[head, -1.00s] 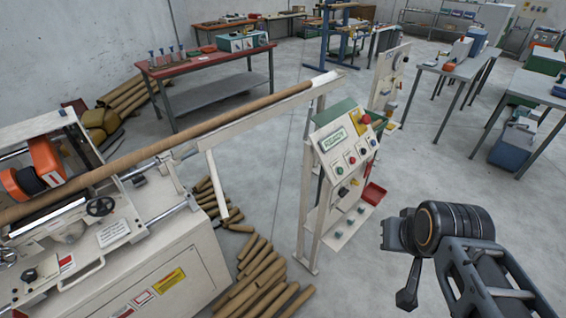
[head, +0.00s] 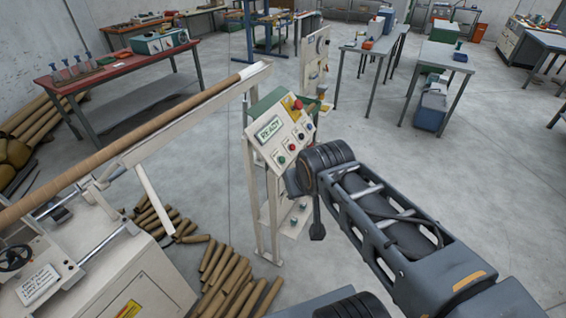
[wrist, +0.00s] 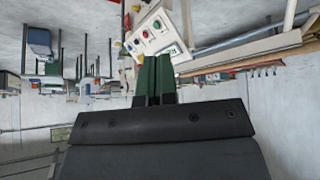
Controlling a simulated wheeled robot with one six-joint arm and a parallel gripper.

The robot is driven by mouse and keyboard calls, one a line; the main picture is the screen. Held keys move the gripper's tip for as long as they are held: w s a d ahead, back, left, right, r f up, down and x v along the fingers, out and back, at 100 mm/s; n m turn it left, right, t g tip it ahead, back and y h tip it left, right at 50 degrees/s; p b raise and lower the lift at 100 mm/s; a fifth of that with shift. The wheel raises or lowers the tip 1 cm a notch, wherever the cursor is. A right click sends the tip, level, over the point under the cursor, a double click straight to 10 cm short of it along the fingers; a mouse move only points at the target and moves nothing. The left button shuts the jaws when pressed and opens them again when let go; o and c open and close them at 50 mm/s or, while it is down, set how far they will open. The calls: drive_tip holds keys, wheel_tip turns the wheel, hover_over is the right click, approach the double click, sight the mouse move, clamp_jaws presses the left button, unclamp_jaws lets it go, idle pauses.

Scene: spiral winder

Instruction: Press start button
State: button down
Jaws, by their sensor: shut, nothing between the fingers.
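The control panel (head: 262,155) slopes on a cream stand and has a green display reading "READY" (head: 269,130). Below the display is a row of small buttons, with a green button (head: 281,160) at the lower left and a red button (head: 292,147) beside it. The button labels are too small to read. The panel (wrist: 170,48) also shows upside down in the wrist view, just beyond my fingertips. My gripper (wrist: 155,60) is shut and empty, its two green fingers together. In the head view my wrist is right of the panel and hides the fingers.
A red mushroom knob (head: 298,104) sits on a yellow plate at the panel's top. A long brown tube (head: 120,145) lies along the winder's rail at left. Loose brown tubes (head: 225,280) lie on the floor by the stand. Floor right of the stand is open.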

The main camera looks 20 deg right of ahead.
sight(282, 160)
drive_tip(key=w+d+f+t+h+b, duration=0.1)
drive_tip(key=w+d+f+t+b, duration=0.2)
drive_tip(key=w, duration=0.5)
drive_tip(key=w+d+f+t+b, duration=0.15)
drive_tip(key=w+d+b, duration=0.25)
drive_tip(key=w, duration=0.4)
drive_tip(key=w+d+f+t+h+b, duration=0.1)
drive_tip(key=w+d+f+t+b, duration=0.2)
drive_tip(key=w, duration=0.4)
drive_tip(key=w+d+f+n+t+y+b, duration=0.1)
drive_tip(key=w+d+f+n+y+b, duration=0.1)
drive_tip(key=w+f, duration=0.3)
drive_tip(key=w+d+f+n+t+y+b, duration=0.1)
drive_tip(key=w+d+f+n+y+b, duration=0.1)
drive_tip(key=w+f+b, duration=0.3)
wheel_tip(282, 160, down, 3)
drive_tip(key=shift+d+r+y, duration=0.2)
drive_tip(key=shift+d+y, duration=0.3)
drive_tip(key=shift+y, duration=0.4)
drive_tip(key=shift+f+t, duration=0.1)
drive_tip(key=shift+t, duration=0.15)
drive_tip(key=w+a+f+b, duration=0.4)
drive_tip(key=w+f+b, duration=0.1)
drive_tip(key=shift+a+f, duration=0.25)
drive_tip(key=shift+a, duration=0.05)
